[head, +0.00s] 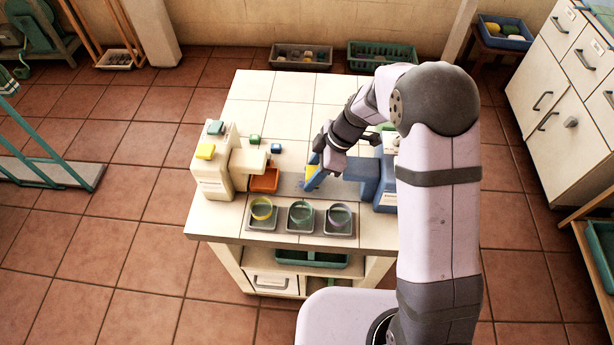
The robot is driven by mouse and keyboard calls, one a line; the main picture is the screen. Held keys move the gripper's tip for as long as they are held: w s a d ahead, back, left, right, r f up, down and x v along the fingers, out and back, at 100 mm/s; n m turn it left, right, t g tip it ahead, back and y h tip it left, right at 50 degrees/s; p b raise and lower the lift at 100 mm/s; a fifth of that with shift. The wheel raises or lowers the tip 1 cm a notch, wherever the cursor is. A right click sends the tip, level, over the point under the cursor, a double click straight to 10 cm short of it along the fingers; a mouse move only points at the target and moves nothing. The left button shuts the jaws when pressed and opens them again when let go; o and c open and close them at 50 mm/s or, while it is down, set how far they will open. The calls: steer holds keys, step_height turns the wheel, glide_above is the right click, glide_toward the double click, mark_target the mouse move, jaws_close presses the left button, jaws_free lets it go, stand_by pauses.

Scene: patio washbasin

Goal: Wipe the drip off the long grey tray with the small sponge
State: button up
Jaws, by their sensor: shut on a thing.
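My gripper (311,178) is over the middle of the tiled table, its blue fingers shut on a small yellow sponge (311,173). The fingers hide part of the sponge. The long grey tray (291,186) lies below and around the gripper, between the cream machine on the left and the blue machine on the right. The gripper and arm cover part of the tray. I cannot tell whether the sponge touches it. The drip cannot be made out at this size.
The cream machine (213,175) has an orange tray (265,181) beside it. The blue machine (370,175) stands close right of the gripper. Three cups in small grey dishes (300,226) line the table front. Small blocks sit behind. The table's back (270,95) is clear.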

steer(key=shift+r+p, duration=1.35)
steer(key=shift+r, duration=1.8)
steer(key=shift+a+f+b, duration=0.1)
steer(key=shift+f+b, duration=0.1)
steer(key=shift+b, duration=0.65)
